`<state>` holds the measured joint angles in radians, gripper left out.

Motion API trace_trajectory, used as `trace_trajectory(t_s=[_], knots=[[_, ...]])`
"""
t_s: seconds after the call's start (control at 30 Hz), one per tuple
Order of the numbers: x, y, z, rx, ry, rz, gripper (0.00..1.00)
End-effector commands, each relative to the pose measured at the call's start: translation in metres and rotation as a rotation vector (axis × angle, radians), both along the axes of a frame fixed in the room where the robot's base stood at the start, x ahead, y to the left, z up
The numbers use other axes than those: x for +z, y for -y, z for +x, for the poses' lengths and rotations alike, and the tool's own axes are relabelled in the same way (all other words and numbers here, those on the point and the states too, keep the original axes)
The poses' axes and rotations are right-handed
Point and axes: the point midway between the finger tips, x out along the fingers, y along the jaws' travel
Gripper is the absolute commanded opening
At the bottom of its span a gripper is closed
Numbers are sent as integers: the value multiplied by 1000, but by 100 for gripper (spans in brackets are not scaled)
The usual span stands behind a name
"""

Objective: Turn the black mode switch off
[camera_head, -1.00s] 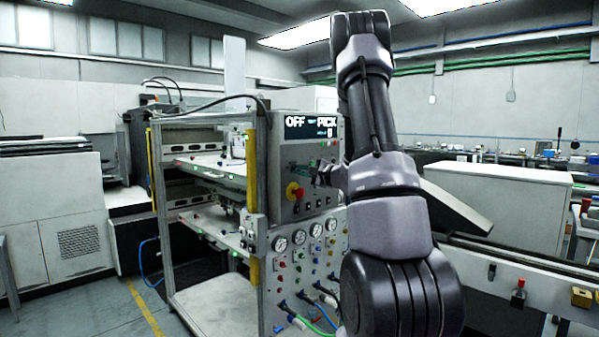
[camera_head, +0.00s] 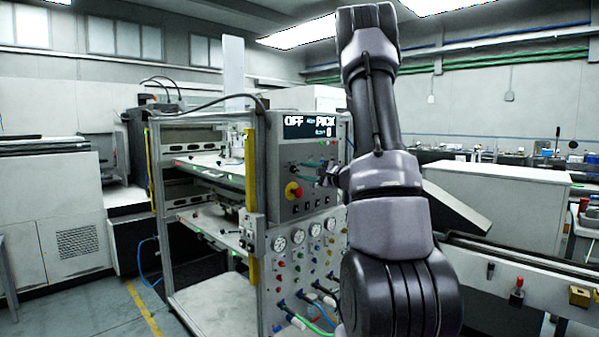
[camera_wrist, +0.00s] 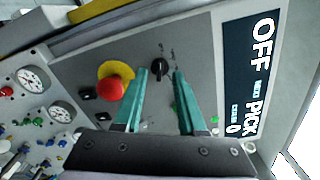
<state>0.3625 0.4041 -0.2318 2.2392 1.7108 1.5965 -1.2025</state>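The black mode switch (camera_wrist: 159,67) is a small rotary knob on the grey control panel (camera_wrist: 205,45). In the wrist view it stands just beyond and between the tips of my gripper (camera_wrist: 160,74). The teal fingers are apart with nothing between them; I cannot tell whether they touch the knob. In the head view my gripper (camera_head: 316,172) is at the front of the panel, and the switch is too small to make out clearly. The display (camera_head: 310,126) reads "OFF", "PICK" and 0, and it also shows in the wrist view (camera_wrist: 252,75).
A red emergency button on a yellow base (camera_wrist: 112,87) sits beside the switch, close to one finger. Small black buttons (camera_wrist: 87,93) and a green one (camera_wrist: 213,119) are nearby. Gauges (camera_head: 298,237) and hoses lie below the panel.

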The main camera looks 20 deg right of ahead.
Motion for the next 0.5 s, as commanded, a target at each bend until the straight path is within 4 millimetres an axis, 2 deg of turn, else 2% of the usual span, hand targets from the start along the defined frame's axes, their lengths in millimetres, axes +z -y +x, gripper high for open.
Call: trace_trajectory(t_s=[0.1,0.23,0.4,0.5], knots=[[0,10,-25,-4,-1,1,40],[0,18,-47,-3,-1,2,40],[0,24,-65,-2,-1,0,40],[0,25,-69,-2,-1,0,40]])
